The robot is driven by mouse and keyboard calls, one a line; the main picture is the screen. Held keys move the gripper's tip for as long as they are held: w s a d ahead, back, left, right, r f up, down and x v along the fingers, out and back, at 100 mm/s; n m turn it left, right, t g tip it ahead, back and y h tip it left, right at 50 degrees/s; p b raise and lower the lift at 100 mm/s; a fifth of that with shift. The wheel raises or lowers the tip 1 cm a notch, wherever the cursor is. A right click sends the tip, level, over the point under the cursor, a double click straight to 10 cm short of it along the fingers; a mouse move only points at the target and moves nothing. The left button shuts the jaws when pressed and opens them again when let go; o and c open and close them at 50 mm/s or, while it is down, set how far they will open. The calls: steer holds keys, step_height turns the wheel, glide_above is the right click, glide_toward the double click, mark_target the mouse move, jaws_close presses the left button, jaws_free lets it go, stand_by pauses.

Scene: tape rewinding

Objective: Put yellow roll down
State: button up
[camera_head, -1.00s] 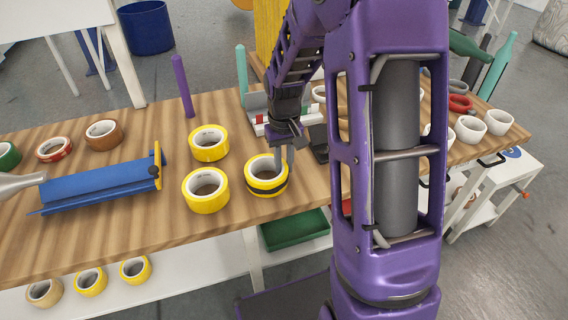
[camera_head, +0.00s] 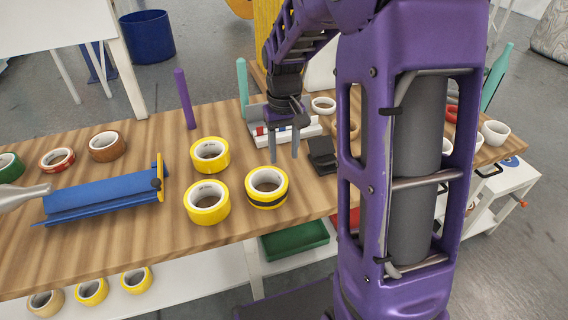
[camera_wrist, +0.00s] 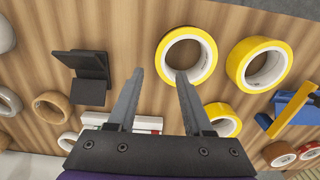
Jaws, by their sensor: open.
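A yellow roll with a dark band (camera_head: 266,202) lies flat on the wooden table (camera_head: 120,225). It also shows in the wrist view (camera_wrist: 205,40), just beyond my fingertips. Two more yellow rolls lie beside it, one at the front left (camera_head: 208,216) and one behind (camera_head: 211,168). My gripper (camera_head: 284,158) is open and empty, its fingers pointing down, behind and slightly right of the banded roll. In the wrist view its fingers (camera_wrist: 159,75) are spread, with bare wood between the tips, apart from the roll.
A blue holder (camera_head: 100,197) lies at left, near red (camera_head: 57,160) and brown rolls (camera_head: 106,146). A small black stand (camera_head: 322,154) is right of my gripper. A purple post (camera_head: 185,100) and a teal post (camera_head: 242,85) stand at the back.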

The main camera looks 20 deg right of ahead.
steer(key=shift+r, duration=1.8)
